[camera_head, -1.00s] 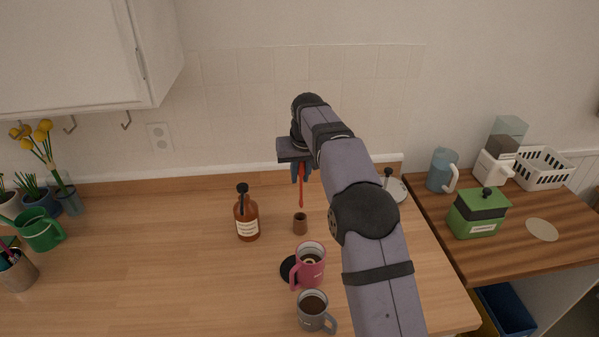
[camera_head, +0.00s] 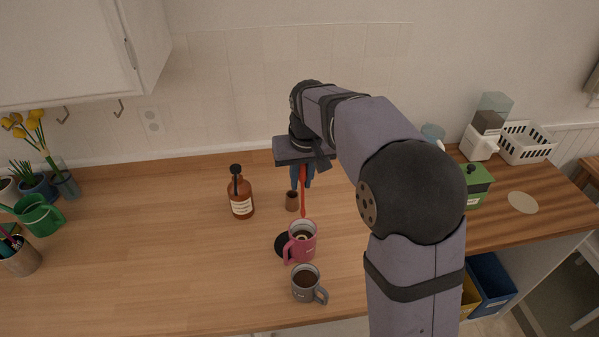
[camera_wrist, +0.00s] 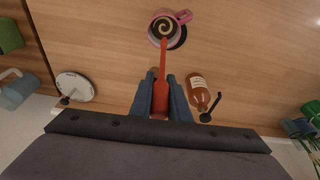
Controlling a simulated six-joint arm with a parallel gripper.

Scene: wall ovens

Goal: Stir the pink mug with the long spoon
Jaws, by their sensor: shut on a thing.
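The pink mug (camera_head: 301,246) stands upright on the wooden counter, with dark liquid and a pale swirl inside. It also shows at the top of the wrist view (camera_wrist: 168,27). My gripper (camera_head: 302,172) points down behind the mug, its blue fingers shut on the long red spoon (camera_head: 303,198). In the wrist view the spoon (camera_wrist: 162,62) runs from between the fingers (camera_wrist: 163,98) toward the mug. Its lower end shows near the mug's far rim in the head view; I cannot tell whether it is above the rim or behind it.
A grey mug (camera_head: 307,285) stands in front of the pink one, and a black coaster (camera_head: 283,244) lies at its left. The counter's left middle is clear.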

